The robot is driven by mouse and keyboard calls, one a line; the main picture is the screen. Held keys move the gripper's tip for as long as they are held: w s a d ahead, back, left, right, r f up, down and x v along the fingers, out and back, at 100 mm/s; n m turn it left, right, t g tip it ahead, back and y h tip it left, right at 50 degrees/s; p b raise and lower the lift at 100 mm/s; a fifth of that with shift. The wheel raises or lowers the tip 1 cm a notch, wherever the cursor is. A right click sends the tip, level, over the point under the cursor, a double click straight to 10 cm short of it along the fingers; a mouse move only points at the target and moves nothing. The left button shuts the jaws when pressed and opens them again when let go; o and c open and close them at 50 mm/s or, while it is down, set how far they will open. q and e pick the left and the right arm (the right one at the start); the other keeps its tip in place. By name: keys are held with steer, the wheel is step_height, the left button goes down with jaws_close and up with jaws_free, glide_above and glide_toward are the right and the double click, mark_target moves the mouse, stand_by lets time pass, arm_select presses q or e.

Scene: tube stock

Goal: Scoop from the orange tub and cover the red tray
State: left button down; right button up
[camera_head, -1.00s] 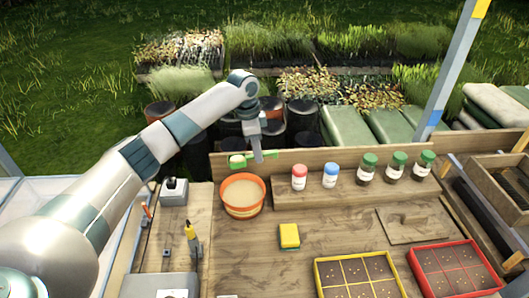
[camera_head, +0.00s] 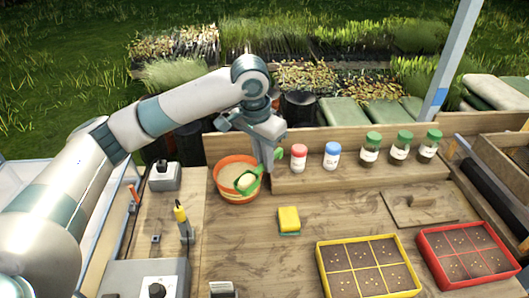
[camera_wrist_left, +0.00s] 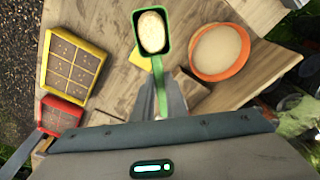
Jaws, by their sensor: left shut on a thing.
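The orange tub (camera_head: 224,190) stands at the back left of the bench, with pale granular stuff inside; it also shows in the left wrist view (camera_wrist_left: 245,66). My left gripper (camera_head: 268,168) is shut on the handle of a green scoop (camera_head: 258,180). The scoop's bowl holds a pale heap, clear in the left wrist view (camera_wrist_left: 152,32). In the head view the scoop overlaps the tub's right side. The red tray (camera_head: 424,240), with dark soil in its cells, lies at the front right; it also shows in the left wrist view (camera_wrist_left: 61,102). My right gripper is not in view.
A yellow tray (camera_head: 320,258) of soil lies left of the red one. A yellow sponge (camera_head: 289,219) lies mid-bench. Red-capped (camera_head: 299,158), blue-capped (camera_head: 332,156) and green-capped jars stand along the back. A wooden board (camera_head: 400,214) lies behind the trays.

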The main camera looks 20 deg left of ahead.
arm_select(q)
steer(key=s+f+n+b, duration=0.3)
steer(key=s+n+b, duration=0.1)
steer(key=s, duration=0.6)
steer(key=shift+d+f+y, duration=0.25)
steer(key=shift+f+y, duration=0.05)
steer(key=shift+y, duration=0.1)
steer(key=shift+d, duration=0.15)
